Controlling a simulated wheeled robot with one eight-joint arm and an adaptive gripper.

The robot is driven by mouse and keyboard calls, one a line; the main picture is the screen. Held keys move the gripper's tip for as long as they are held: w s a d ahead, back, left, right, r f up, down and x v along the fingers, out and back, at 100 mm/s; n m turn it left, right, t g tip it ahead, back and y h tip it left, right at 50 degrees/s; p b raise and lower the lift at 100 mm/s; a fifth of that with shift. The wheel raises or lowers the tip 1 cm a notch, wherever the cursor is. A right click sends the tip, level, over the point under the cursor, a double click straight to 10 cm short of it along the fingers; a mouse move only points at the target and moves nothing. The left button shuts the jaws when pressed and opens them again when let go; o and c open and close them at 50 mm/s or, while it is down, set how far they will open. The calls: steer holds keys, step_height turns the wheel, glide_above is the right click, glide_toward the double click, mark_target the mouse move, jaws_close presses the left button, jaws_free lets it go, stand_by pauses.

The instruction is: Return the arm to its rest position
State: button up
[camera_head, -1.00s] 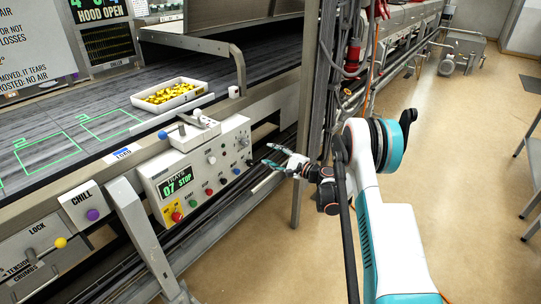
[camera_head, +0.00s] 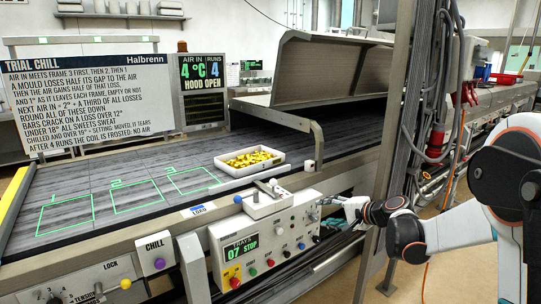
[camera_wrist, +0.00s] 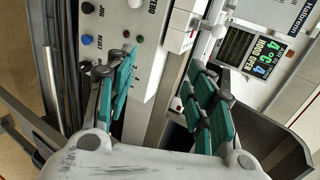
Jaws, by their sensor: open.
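My gripper (camera_head: 334,201) is at the right end of the white control box (camera_head: 240,250), in front of the conveyor's side. In the wrist view my gripper (camera_wrist: 160,92) has its teal fingers spread apart with nothing between them. The control box, with its buttons and knobs, shows behind the fingers in that view. My arm reaches in from the right side of the head view. Whether the fingers touch the box cannot be told.
A white tray of gold-wrapped pieces (camera_head: 250,159) sits on the grey belt (camera_head: 130,165), beside several green outlined frames. The hood (camera_head: 325,70) is raised. A metal post (camera_head: 402,130) stands close by my forearm. Tan floor shows at lower right.

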steer(key=s+a+r+n+g+h, duration=0.1)
steer(key=s+r, duration=0.1)
steer(key=s, duration=0.3)
steer(key=s+a+r+n+h, duration=0.1)
steer(key=s+r+n, duration=0.15)
steer(key=s, duration=0.25)
steer(key=s+d+n+g+h, duration=0.1)
steer(key=s+n+h, duration=0.2)
steer(key=s, duration=1.2)
steer(key=s+d+f+n+g+h, duration=0.1)
steer(key=s+d+n+h, duration=0.1)
steer(key=s, duration=1.3)
steer(key=shift+s+f+n+h, duration=0.3)
steer(key=shift+s+n+h, duration=0.15)
steer(key=shift+n, duration=0.5)
steer(key=shift+d, duration=0.1)
